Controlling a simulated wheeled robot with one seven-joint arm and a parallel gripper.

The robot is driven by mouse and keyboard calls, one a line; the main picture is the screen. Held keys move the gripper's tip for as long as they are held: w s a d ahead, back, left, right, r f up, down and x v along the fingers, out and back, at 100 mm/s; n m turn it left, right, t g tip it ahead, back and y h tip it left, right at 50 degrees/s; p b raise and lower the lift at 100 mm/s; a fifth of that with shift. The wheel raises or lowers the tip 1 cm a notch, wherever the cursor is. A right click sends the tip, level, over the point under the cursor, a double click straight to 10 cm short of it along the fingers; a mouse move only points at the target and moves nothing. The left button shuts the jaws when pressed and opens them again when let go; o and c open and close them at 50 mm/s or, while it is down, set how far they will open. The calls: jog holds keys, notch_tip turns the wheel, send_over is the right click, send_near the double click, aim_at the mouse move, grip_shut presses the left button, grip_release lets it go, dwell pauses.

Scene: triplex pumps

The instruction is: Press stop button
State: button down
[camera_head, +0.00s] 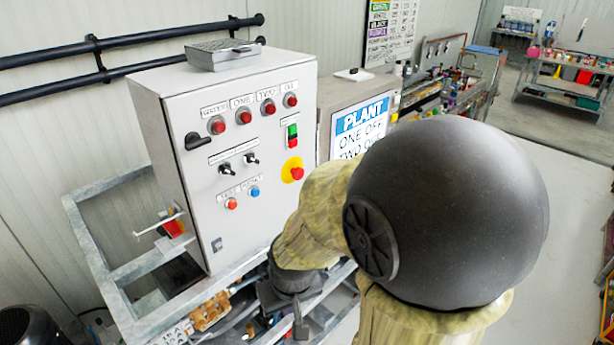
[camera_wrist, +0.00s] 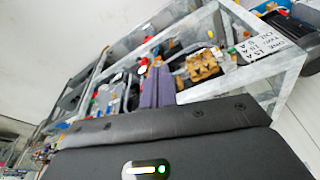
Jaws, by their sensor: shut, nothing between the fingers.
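A grey control cabinet (camera_head: 240,150) faces me in the head view. On its front are a red mushroom button on a yellow base (camera_head: 293,170), a green-and-red double switch (camera_head: 292,136), an orange-red button (camera_head: 231,203) and a blue button (camera_head: 255,191). The small labels are too blurred to tell which one reads stop. In the wrist view my gripper (camera_wrist: 158,72) shows as two purple-grey fingers side by side, shut and empty. It points toward the frame below the cabinet; no button shows there. In the head view my arm hides the fingers.
A metal frame (camera_head: 85,235) with hoses and a brass-coloured part (camera_head: 211,311) lies below the cabinet. Four-lamp row aside, two dark selector switches (camera_head: 238,163) sit mid-panel. A second box with a PLANT sign (camera_head: 360,125) stands right of the cabinet. Floor at right is clear.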

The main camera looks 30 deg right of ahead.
jog(key=shift+s, duration=0.1)
jog(key=w+d+r+m+t+y, duration=0.25)
jog(key=w+d+m+y, duration=0.2)
jog(key=m, duration=0.75)
jog(key=w+d+r+m+t+y, duration=0.1)
jog(key=w+d+m+t+y, duration=0.35)
jog(key=m, duration=0.75)
jog(key=w+d+r+m+t+h, duration=0.1)
jog(key=d+r+m+t, duration=0.1)
jog(key=d, duration=0.2)
jog(key=w+d+r+m+t+h, duration=0.1)
jog(key=w+d+r+m+t, duration=0.1)
jog(key=d, duration=0.3)
jog(key=w+d+r+m+t+h+b, duration=0.1)
jog(key=w+d+r+m+t, duration=0.1)
jog(key=d+m, duration=0.2)
jog(key=shift+d+r, duration=0.15)
jog(key=shift+d, duration=0.3)
